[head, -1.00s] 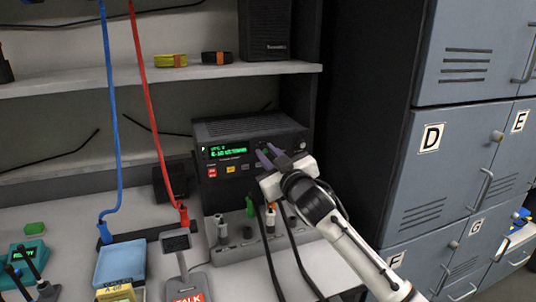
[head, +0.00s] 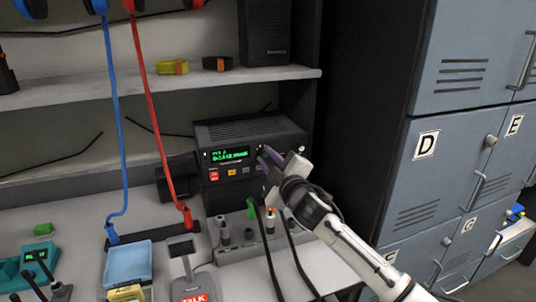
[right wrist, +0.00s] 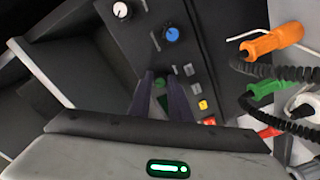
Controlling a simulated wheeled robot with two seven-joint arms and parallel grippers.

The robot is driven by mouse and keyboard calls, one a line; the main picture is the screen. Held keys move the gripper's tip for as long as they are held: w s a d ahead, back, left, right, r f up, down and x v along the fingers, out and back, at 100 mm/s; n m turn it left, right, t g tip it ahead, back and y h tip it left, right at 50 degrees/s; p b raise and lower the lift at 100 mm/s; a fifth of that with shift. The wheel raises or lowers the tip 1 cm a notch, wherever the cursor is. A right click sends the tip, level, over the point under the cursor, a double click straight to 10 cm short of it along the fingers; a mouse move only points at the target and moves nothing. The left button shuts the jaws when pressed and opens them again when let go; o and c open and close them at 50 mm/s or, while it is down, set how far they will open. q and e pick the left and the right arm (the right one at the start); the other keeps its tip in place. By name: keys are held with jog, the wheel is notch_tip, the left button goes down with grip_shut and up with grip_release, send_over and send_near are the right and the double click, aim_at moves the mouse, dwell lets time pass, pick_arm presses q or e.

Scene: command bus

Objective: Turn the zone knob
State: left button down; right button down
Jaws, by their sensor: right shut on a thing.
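The black radio unit (head: 255,133) stands on the bench under the shelf, with a lit green display (head: 226,155) at its left. My right gripper (head: 267,157) is at the right part of its front panel, its purple fingers closed on a small green knob (right wrist: 162,103). The fingers hide most of that knob, and its label cannot be read. In the right wrist view, a blue knob (right wrist: 172,35) and a white knob (right wrist: 122,10) sit on the panel beyond the fingers, apart from them. My left gripper is not in view.
Plugs and cables, including a green plug (head: 252,212), stand on a grey strip below the radio. A talk microphone (head: 187,272) and blue box (head: 128,262) lie left. The shelf edge (head: 190,78) overhangs; grey lockers (head: 440,150) stand right.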

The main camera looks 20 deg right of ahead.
jog(key=shift+n, duration=0.3)
jog(key=c, duration=1.6)
grip_release()
jog(key=shift+c, duration=0.2)
jog(key=s, duration=1)
jog(key=shift+s+d, duration=0.2)
jog(key=shift+d, duration=0.1)
